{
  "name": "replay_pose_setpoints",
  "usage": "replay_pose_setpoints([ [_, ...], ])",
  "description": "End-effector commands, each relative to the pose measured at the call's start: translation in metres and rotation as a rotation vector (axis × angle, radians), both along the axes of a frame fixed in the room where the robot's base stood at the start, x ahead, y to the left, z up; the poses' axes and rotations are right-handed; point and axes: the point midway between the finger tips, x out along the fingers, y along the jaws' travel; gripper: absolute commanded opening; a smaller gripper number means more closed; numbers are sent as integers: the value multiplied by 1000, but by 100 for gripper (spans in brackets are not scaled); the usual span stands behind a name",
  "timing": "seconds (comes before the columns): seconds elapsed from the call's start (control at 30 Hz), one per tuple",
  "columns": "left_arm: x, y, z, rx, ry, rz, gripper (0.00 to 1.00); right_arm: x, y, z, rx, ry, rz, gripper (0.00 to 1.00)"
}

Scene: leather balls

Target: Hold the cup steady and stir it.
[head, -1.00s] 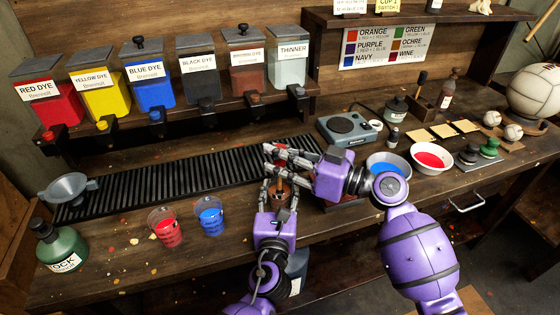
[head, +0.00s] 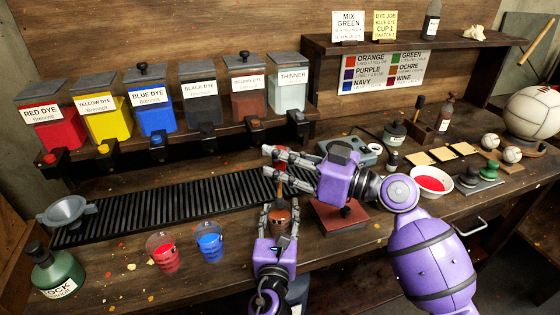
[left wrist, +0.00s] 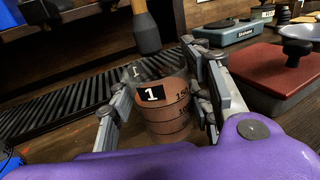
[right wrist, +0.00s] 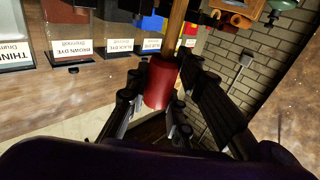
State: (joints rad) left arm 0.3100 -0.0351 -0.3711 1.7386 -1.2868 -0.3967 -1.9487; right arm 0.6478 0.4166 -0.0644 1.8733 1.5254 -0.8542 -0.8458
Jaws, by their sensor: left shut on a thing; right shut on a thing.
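The cup (left wrist: 165,118), clear with a "1" label and brown contents, stands upright between the fingers of my left gripper (left wrist: 158,105). The head view shows that gripper (head: 281,222) shut around the cup (head: 278,228) near the front of the bench. My right gripper (head: 277,168) is above it, shut on the stirrer's red handle (right wrist: 160,82). The stirrer's wooden shaft shows in the right wrist view (right wrist: 177,18). In the left wrist view the stirrer's dark blunt end (left wrist: 147,32) appears just above the cup's rim, out of the contents.
A red cup (head: 163,254) and a blue cup (head: 209,243) stand left of my left gripper. A dark red pad (head: 338,218) lies to the right, below my right arm. A slatted black rack (head: 170,205) runs behind. A red-filled bowl (head: 432,180) stands further right.

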Motion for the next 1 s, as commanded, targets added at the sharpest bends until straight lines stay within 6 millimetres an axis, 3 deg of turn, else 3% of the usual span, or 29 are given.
replay_pose_setpoints([
  [0.53, 0, 0, 0, -1, 1, -1, 15, 0, 0, 2, -1, -2, 0, 0],
  [1.0, 0, 0, 0, -1, 1, -1, 15, 0, 0, 45, -2, -4, 0, 0],
])
